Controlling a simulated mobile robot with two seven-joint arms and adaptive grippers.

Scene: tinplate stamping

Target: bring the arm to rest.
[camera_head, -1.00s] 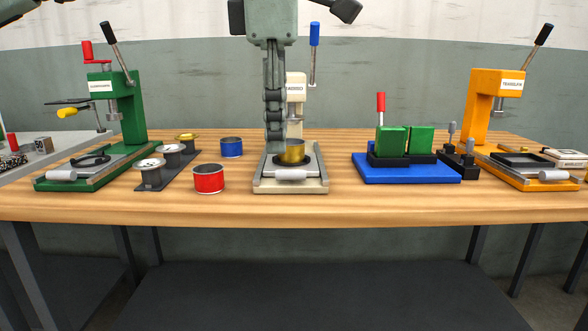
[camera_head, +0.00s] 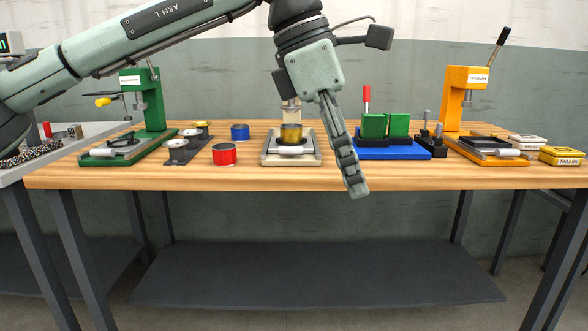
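My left arm (camera_head: 150,32) comes in from the upper left and reaches across to the middle of the view. Its gripper (camera_head: 356,186) hangs down and tilts to the lower right, in front of the table's front edge and near the blue base. Its fingers are seen edge-on and overlap, so I cannot tell if they are open or shut. No object shows at the fingertips. My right gripper is not in view.
On the wooden table (camera_head: 450,178) stand a green press (camera_head: 152,102), a cream press (camera_head: 270,159) bearing a gold tin (camera_head: 291,133), and an orange press (camera_head: 457,90). A red tin (camera_head: 224,155), a blue tin (camera_head: 240,132) and a blue base (camera_head: 395,153) with green blocks stand between them.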

